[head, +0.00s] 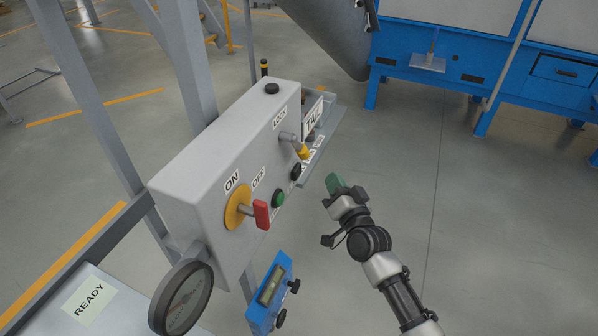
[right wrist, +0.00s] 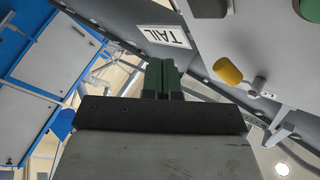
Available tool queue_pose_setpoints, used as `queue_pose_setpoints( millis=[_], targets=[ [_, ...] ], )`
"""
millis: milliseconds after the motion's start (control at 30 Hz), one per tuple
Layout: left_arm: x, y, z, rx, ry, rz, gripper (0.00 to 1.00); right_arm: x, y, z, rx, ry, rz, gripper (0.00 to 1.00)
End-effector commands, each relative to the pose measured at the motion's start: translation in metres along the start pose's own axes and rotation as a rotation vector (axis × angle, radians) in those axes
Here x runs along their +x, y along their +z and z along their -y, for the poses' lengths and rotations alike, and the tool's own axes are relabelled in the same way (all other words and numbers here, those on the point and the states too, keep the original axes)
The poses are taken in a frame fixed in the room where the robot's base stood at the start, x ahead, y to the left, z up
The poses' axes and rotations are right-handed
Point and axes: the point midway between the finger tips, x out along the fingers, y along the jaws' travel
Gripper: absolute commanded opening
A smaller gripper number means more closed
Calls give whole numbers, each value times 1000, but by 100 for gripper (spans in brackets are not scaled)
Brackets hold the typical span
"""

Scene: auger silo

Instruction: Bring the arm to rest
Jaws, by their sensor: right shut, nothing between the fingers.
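My right gripper (head: 335,184) is in the head view, right of the grey control box (head: 222,150) and apart from it. Its green fingers are shut with nothing between them; they also show in the right wrist view (right wrist: 163,78), closed together. The box carries a yellow rotary switch with a red handle (head: 262,214) labelled ON and OFF, a green button (head: 278,198), a dark button (head: 296,171) and a yellow-tipped lever (head: 303,151) near a LOCK label. The yellow tip also shows in the right wrist view (right wrist: 228,71). My left gripper is not in view.
A TAIL sign (head: 313,117) stands at the box's far end. A round gauge (head: 182,298) and a blue meter (head: 270,291) are below the box. A READY label (head: 90,301) lies at lower left. Blue machinery (head: 470,50) stands behind. The floor right of my arm is clear.

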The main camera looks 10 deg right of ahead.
Motion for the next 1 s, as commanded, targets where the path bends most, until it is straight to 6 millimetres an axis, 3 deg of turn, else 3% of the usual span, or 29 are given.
queue_pose_setpoints(
  millis=[567, 667, 767, 867, 1000],
  targets=[
    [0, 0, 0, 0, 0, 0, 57, 0, 1, 0, -1, 1, 1, 0],
    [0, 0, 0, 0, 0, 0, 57, -4, 12, -9, -13, 22, 28, 0],
    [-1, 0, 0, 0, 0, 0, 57, -16, 45, -33, -50, 79, 105, 0],
    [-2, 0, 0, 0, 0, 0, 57, -43, 95, -70, -109, 162, 230, 0],
    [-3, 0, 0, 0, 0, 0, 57, -102, 170, -122, -202, 276, 442, 0]
  ],
)
